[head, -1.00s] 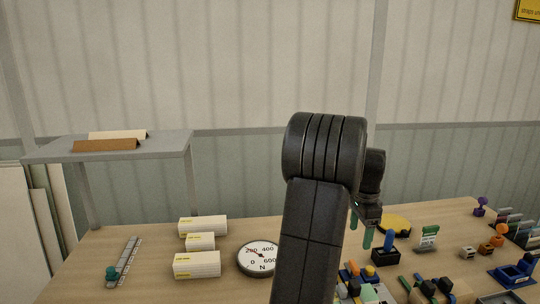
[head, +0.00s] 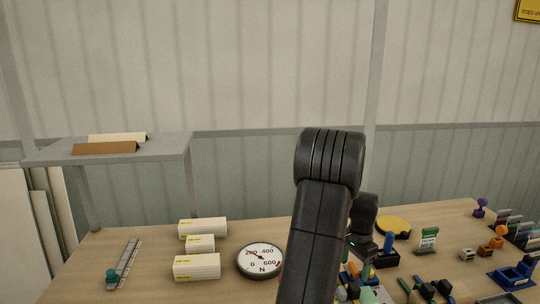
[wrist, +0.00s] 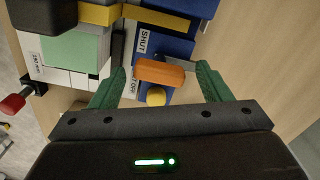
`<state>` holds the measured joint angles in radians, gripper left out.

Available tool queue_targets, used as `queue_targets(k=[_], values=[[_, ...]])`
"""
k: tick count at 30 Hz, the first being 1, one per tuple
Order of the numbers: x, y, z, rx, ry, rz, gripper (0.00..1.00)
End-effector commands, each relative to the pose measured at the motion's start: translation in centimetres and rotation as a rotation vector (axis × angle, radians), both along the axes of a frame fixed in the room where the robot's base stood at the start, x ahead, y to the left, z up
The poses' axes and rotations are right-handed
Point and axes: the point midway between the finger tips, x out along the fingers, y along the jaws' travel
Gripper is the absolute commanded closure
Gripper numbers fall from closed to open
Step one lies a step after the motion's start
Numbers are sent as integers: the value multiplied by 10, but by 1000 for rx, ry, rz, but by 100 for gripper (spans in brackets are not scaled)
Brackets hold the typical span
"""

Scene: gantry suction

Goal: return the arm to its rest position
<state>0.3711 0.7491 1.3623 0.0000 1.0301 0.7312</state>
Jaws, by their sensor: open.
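My arm rises in the middle of the head view, with its black elbow in front of the wall. My gripper (wrist: 160,88) shows in the wrist view with its two green fingers spread apart and nothing held between them. Below and beyond the fingers are an orange block (wrist: 160,72), a yellow knob (wrist: 156,96) and a blue panel with a "SHUT" label (wrist: 150,45). In the head view the gripper (head: 375,261) is low behind my arm, above the cluttered part of the table, and its fingers are partly hidden.
The wooden table (head: 130,285) holds white boxes (head: 197,266), a round gauge (head: 261,260), a yellow disc (head: 394,227) and a green-and-white sign (head: 428,240). A grey shelf (head: 60,155) stands at the back left. Blue holders (head: 514,275) are at the right.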

Motion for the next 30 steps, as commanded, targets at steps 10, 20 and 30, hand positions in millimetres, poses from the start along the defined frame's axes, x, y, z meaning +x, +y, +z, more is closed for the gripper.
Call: queue_targets(k=[10,20,30], values=[[0,0,1,1,1,287,29],[0,0,1,1,0,558,29],[0,0,1,0,0,838,29]])
